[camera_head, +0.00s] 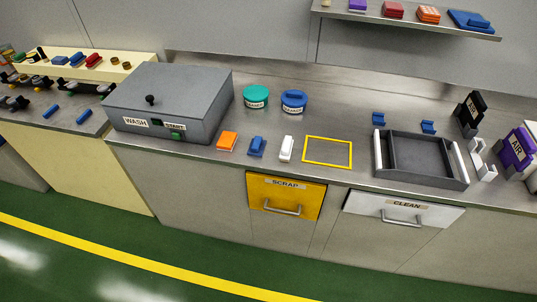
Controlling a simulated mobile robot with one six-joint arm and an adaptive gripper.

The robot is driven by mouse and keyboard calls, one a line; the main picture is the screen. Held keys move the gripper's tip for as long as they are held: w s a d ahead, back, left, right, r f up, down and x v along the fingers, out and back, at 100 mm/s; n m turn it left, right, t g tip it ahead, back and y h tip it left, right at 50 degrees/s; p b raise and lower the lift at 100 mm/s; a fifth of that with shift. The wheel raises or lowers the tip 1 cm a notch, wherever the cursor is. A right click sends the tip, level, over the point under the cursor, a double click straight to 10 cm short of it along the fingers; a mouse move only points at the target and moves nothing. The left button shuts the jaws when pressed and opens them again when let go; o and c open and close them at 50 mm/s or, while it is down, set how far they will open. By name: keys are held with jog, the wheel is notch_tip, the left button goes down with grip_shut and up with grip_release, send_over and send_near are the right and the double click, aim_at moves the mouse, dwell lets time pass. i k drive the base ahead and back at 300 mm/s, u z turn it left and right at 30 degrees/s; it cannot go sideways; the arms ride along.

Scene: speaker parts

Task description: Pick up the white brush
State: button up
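The white brush (287,148) stands on the steel counter (350,118), near its front edge. It is to the right of a blue brush-like block (256,146) and to the left of a yellow rectangular outline (328,151). A gap separates it from both. Nothing covers it. My gripper is not in view.
An orange block (227,141) and a grey WASH box (170,100) are to the left. Teal (256,96) and blue (293,101) round containers stand behind. A grey tray (420,160) is to the right. A shelf (410,19) overhangs the back. SCRAP (284,198) and CLEAN (403,212) drawers are below.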

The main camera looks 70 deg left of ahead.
aim_at(288, 143)
jog(key=z, duration=0.05)
jog(key=k, duration=1.05)
jog(key=u, duration=1.85)
jog(key=i, duration=0.7)
